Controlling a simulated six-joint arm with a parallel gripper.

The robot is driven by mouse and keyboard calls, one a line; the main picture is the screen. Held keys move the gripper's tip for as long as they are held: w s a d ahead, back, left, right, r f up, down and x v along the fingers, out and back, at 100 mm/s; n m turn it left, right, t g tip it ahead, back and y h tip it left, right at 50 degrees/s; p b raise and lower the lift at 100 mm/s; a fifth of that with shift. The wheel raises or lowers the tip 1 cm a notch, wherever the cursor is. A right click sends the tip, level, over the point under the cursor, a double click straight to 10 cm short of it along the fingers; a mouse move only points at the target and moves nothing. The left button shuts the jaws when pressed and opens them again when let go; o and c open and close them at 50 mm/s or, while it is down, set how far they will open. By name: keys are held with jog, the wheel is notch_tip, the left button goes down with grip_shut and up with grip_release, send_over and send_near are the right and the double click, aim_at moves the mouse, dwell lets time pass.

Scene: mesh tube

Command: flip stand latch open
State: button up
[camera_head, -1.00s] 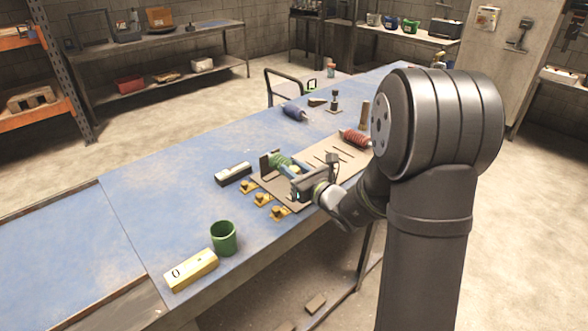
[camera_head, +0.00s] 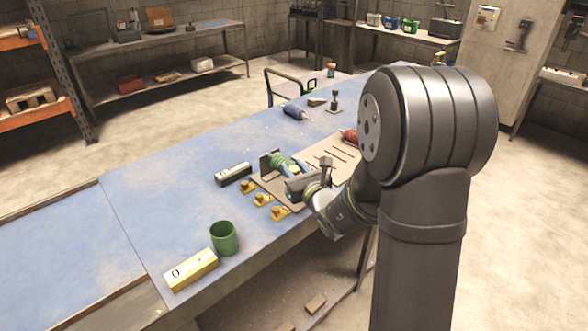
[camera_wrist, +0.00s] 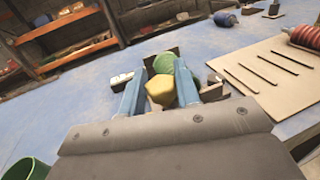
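A green ribbed tube (camera_head: 279,160) lies on a small stand with a dark upright plate (camera_head: 265,164), on a brown board at the table's right side. In the wrist view, the tube's round green end (camera_wrist: 168,64) shows behind a yellow knob-like part (camera_wrist: 160,89). My gripper (camera_wrist: 160,74) has its two blue fingers spread, one on each side of the yellow part. I cannot tell whether either finger touches it. In the head view, my gripper (camera_head: 283,167) is low over the stand and hides part of it. I cannot make out the latch clearly.
Several yellow pieces, one here (camera_head: 262,199), lie along the front edge. A black-and-white block (camera_head: 233,174) is left of the stand. A green cup (camera_head: 224,238) and yellow block (camera_head: 191,270) are nearer. A red coil (camera_head: 350,136) lies behind. The left table area is clear.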

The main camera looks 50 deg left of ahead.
jog(key=o, duration=0.3)
jog(key=shift+o, duration=0.2)
jog(key=shift+d, duration=0.1)
jog(key=v, duration=1.7)
jog(key=shift+d+r, duration=0.1)
jog(key=shift+r, duration=0.05)
